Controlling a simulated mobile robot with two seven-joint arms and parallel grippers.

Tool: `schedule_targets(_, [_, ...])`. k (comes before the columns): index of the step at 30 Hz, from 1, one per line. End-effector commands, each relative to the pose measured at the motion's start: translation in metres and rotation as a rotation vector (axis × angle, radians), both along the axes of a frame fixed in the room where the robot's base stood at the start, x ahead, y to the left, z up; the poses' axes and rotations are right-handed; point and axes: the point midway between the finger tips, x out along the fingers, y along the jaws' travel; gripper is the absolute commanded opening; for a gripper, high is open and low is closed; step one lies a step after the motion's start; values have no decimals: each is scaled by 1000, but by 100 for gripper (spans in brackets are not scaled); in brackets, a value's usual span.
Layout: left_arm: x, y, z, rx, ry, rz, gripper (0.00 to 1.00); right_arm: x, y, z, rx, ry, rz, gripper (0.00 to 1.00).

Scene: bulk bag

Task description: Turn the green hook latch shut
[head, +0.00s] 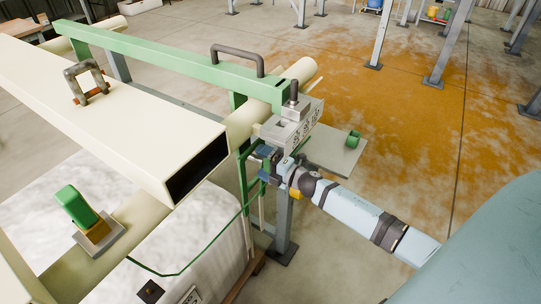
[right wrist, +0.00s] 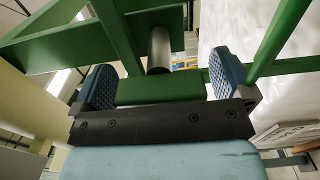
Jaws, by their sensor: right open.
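A green hook-shaped piece (head: 75,205) stands upright on a grey plate on the cream beam at left in the head view. A smaller green piece (head: 353,140) sits on a grey plate at right; I cannot tell which is the latch. My right gripper (head: 265,161) is by the green frame's near end, below a grey block, apart from both pieces. In the right wrist view its blue-padded fingers (right wrist: 160,82) are wide apart, with a green bar (right wrist: 160,90) between or behind them. Contact cannot be told. My left gripper is not in view.
A green frame (head: 165,65) with a dark handle runs along the top. A cream box beam (head: 110,110) lies left of my right gripper. A white bulk bag (head: 190,250) hangs below. A thin green cord loops across it.

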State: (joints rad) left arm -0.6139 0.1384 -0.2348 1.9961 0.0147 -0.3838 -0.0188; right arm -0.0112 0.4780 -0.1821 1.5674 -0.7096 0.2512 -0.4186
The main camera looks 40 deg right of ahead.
Motion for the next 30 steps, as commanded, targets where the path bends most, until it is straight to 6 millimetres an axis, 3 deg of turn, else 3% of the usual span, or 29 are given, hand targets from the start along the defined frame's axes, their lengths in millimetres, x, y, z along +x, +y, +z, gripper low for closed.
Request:
schedule_targets(5, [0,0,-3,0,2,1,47,-20,-8,-2,-1,2,0,100])
schedule_targets(18, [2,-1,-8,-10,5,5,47,-105,-43,-2,-2,2,0,100])
schedule_targets(24, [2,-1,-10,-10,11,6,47,-123,-51,0,-1,1,0,100])
schedule_targets(30, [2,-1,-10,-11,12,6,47,-127,-52,0,-1,0,1,100])
